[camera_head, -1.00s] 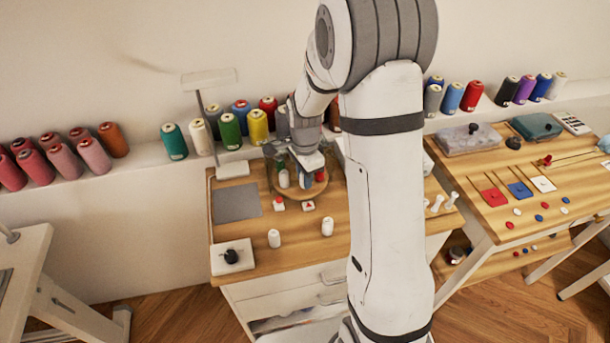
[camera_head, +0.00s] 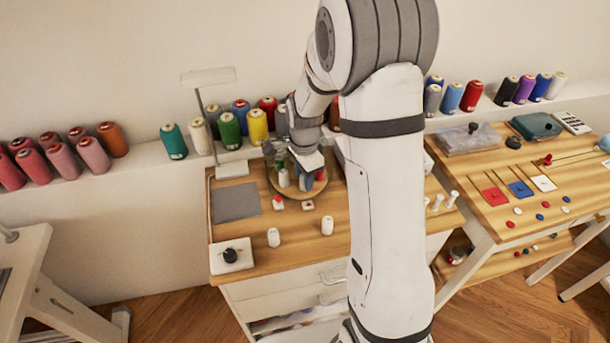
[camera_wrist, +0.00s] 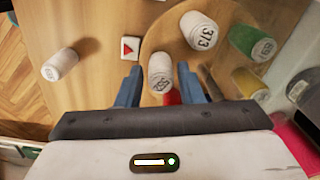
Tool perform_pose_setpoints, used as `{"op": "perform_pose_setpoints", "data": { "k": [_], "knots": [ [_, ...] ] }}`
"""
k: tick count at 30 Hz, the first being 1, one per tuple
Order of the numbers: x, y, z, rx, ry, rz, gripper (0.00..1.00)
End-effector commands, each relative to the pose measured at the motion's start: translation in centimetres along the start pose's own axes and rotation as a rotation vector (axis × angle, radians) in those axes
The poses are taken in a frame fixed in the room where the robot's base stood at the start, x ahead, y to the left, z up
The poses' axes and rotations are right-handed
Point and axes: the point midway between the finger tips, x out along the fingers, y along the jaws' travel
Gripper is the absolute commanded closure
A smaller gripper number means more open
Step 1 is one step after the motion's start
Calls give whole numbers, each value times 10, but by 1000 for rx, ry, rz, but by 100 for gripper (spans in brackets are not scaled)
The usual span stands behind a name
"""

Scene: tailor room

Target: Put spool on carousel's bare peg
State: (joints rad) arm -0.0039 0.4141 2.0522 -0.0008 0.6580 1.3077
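The round wooden carousel (camera_head: 289,194) stands on the middle table, partly hidden by my arm. My gripper (camera_head: 307,178) is over it, pointing down. In the wrist view my gripper's blue fingers (camera_wrist: 158,80) are apart. A white numbered spool (camera_wrist: 160,72) stands between them at the carousel's edge, with a narrow gap visible on each side. Behind it on the carousel are a white spool marked 373 (camera_wrist: 199,31), a green spool (camera_wrist: 252,41) and a yellow spool (camera_wrist: 250,83). A bit of red shows below the near spool. I cannot make out a bare peg.
Two white spools (camera_head: 273,237) (camera_head: 327,226) stand on the table in front. A lamp (camera_head: 233,168) and grey mat (camera_head: 236,201) are at left. Large thread cones line the wall ledge.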

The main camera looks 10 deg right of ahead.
Motion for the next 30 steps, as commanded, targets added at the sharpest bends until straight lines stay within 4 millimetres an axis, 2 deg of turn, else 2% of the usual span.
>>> {"op": "perform_pose_setpoints", "data": {
  "k": [1,2,5,15,19,25,30],
  "knots": [
    [11,10,3,0,-9,33,53],
    [10,10,3,0,-9,32,53],
    [-2,9,2,0,-8,27,53],
    [-65,4,1,0,1,-3,53],
    [-77,4,1,0,1,-5,53],
    [-82,5,1,-5,2,-6,53],
    [-100,22,6,-117,9,-27,53]
  ]
}}
